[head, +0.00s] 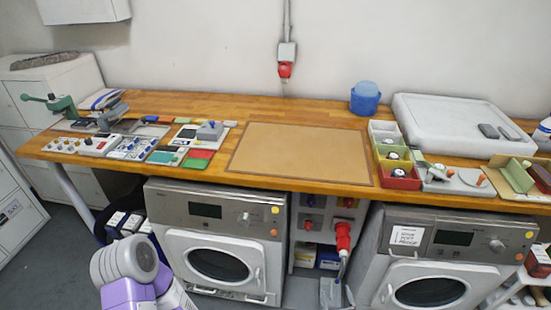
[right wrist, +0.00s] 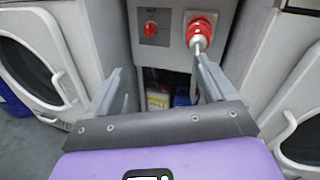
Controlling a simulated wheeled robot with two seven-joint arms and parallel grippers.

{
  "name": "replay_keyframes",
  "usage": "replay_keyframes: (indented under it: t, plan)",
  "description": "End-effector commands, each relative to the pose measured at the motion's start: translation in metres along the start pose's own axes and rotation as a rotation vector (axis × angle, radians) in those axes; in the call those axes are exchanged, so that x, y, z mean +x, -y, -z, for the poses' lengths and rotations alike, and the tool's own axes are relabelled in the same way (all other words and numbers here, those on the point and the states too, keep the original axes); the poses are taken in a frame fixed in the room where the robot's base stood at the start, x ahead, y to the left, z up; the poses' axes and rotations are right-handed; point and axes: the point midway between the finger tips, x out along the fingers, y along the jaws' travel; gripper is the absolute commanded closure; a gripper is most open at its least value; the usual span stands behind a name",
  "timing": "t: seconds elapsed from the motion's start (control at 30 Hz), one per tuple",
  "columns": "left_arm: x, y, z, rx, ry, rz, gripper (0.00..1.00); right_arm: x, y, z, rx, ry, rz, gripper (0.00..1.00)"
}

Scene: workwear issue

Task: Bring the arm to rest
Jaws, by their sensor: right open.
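My right gripper (head: 335,287) is low in front of the bench, at the bottom of the head view, near the cabinet between the two washing machines. In the right wrist view its two grey fingers (right wrist: 160,80) stand wide apart with nothing between them. The fingers point toward the cabinet front, below a red plug (right wrist: 201,30). A purple and grey part of my own arm shows at the lower left of the head view. My left gripper is not in view.
The wooden bench (head: 250,108) carries a brown mat (head: 300,152), small boxes (head: 399,178), a white slab (head: 455,122) and several tools at the left. Washing machines (head: 215,240) (head: 440,255) stand below it on both sides. The red plug (head: 343,235) sticks out between them.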

Motion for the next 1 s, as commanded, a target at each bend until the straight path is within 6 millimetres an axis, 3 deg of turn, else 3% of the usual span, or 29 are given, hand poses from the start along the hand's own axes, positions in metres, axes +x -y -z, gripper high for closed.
replay_keyframes:
  t: [0.17, 0.27, 0.37, 0.43, 0.53, 0.63, 0.77, 0.87, 1.0]
  plan:
    - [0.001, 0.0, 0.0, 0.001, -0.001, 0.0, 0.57, -0.002, -0.058, -0.03, 0.004, 0.05, -0.275, 0.16]
    - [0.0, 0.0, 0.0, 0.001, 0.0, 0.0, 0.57, -0.014, -0.099, -0.048, -0.007, 0.073, -0.481, 0.16]
    - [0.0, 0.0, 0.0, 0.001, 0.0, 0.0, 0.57, -0.042, -0.147, -0.068, -0.047, 0.09, -0.751, 0.16]
    - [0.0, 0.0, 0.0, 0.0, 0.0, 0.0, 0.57, -0.075, -0.18, -0.08, -0.106, 0.091, -0.981, 0.16]
    - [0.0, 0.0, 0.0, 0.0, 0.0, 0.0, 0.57, -0.132, -0.21, -0.085, -0.243, 0.073, -1.302, 0.16]
    - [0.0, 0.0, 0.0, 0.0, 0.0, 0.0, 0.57, -0.184, -0.215, -0.08, -0.434, 0.045, -1.569, 0.16]
    - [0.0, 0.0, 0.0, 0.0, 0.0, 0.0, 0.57, -0.229, -0.195, -0.068, -0.76, 0.016, -1.817, 0.16]
    - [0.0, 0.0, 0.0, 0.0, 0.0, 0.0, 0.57, -0.242, -0.171, -0.062, -1.047, 0.02, -1.916, 0.16]
    - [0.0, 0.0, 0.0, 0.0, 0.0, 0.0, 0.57, -0.233, -0.145, -0.065, -1.413, 0.075, -1.918, 0.16]
